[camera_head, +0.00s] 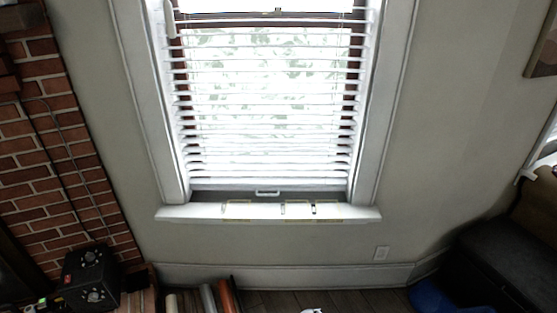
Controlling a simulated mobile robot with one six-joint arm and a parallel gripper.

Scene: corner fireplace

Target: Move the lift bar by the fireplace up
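A small white bar-shaped handle (267,193) sits at the bottom middle of the window, just above the white sill (350,213); I take it as the lift bar. White slatted blinds (265,125) hang down over the window to just above this handle. The brick fireplace (55,150) is at the left of the window. My gripper is not in view, and nothing is seen touching the handle. A small white shape at the bottom edge is too cut off to identify.
A black box with knobs (90,279) stands low at the left by the bricks. Several upright cylinders (228,296) stand below the sill. A dark bench (500,255) and a blue object (440,300) are at the lower right.

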